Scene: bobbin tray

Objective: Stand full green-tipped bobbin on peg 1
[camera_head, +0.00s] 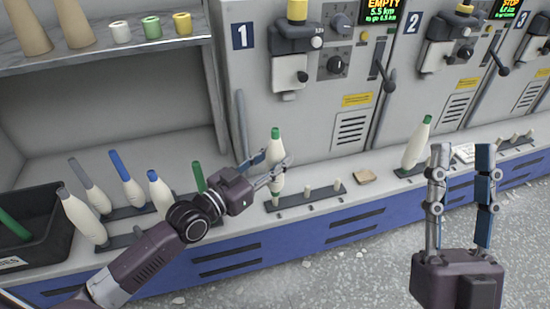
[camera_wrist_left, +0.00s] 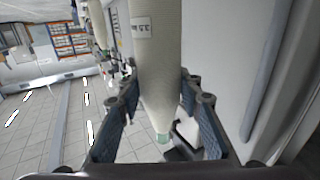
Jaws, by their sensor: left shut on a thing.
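A full cream bobbin with a green tip (camera_head: 275,147) stands upright in my left gripper (camera_head: 274,169), which is shut around its middle. In the left wrist view the bobbin (camera_wrist_left: 157,60) runs between the two fingers (camera_wrist_left: 160,118), its narrow end showing a green band. In the head view its lower end is just over the leftmost peg of a dark peg rail (camera_head: 322,197); I cannot tell whether it touches that peg. My right gripper (camera_head: 460,165) is open and empty in the right foreground.
Another green-tipped bobbin (camera_head: 417,142) stands on a rail further right. Several grey- and blue-tipped bobbins (camera_head: 85,215) and a green tube (camera_head: 198,176) are at left. A black bin (camera_head: 50,208) stands far left. A small brown block (camera_head: 364,177) lies right of the rail.

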